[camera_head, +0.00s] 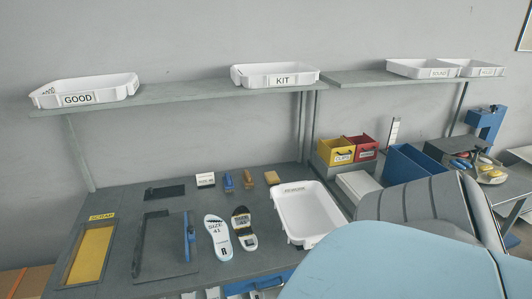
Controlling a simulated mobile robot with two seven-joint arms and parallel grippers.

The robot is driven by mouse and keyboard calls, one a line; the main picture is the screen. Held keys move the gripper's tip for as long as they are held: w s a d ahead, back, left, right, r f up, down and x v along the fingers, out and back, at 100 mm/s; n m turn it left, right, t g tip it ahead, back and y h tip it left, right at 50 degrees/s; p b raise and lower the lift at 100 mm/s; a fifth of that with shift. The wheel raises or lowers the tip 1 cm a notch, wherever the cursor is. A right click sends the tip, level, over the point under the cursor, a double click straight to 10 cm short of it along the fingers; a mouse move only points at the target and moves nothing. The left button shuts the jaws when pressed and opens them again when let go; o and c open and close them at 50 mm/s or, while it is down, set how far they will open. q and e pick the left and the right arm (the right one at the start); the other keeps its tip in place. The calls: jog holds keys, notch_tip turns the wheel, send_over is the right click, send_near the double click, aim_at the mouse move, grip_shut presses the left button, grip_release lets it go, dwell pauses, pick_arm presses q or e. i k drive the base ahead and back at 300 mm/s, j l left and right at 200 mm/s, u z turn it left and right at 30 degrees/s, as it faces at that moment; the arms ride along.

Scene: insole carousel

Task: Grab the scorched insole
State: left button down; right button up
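Two insoles lie side by side on the dark workbench. The left one is a pale insole (217,238) marked SIZE 41. The right one is an insole (244,229) with dark and yellowish areas near its upper end and a pale label lower down; I cannot tell whether the dark areas are scorching. At the far right a round tray (492,180) holds small yellow and other items, too small to identify. Neither of my grippers shows in the head view. The lower right of the view is blocked by large shapes close to the camera.
A white bin (283,222) stands right of the insoles. A yellow SCRAP opening (90,255) is at the bench's left. A blue upright part (188,238) is left of the insoles. GOOD (115,96) and KIT (300,76) trays sit on the shelf. Yellow and red boxes (338,154) stand right.

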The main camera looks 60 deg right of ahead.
aim_at(241, 219)
jog(key=z, duration=1.75)
jog(key=u, duration=1.15)
jog(key=i+l+u, duration=0.1)
jog(key=l, duration=0.2)
jog(key=i+l+u, duration=0.1)
jog(key=l, duration=0.15)
jog(key=i+l, duration=0.1)
jog(key=l, duration=0.2)
jog(key=u, duration=0.05)
